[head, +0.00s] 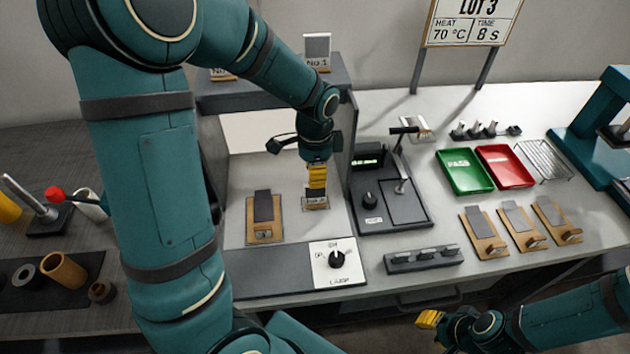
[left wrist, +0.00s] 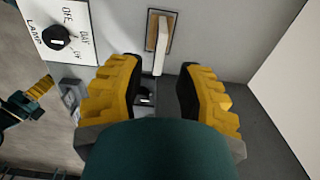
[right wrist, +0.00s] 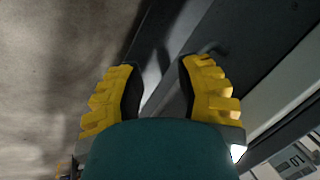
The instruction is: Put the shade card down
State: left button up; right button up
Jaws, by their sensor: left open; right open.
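My left gripper (head: 317,182) points down inside the viewing booth (head: 285,240), just above its floor. Its jaws are open in the left wrist view (left wrist: 160,82). The shade card's base with a small label (head: 315,203) stands on the booth floor directly below the fingers; the gripper hides its upper part. A small dark and pale piece (left wrist: 146,97) shows between the open fingers in the left wrist view. A wooden board with a dark grey strip (head: 263,210) lies left of the gripper on the booth floor. My right gripper (head: 430,320) is open and empty by the bench's front edge.
Another card marked No.1 (head: 317,50) stands on the booth roof. A lamp knob (head: 337,259) is at the booth's front. A grey device (head: 390,205), green tray (head: 464,170), red tray (head: 504,165) and several sample boards (head: 520,226) lie to the right.

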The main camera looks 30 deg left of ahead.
pick_arm(q)
jog(key=shift+r, duration=1.5)
jog(key=shift+p, duration=0.3)
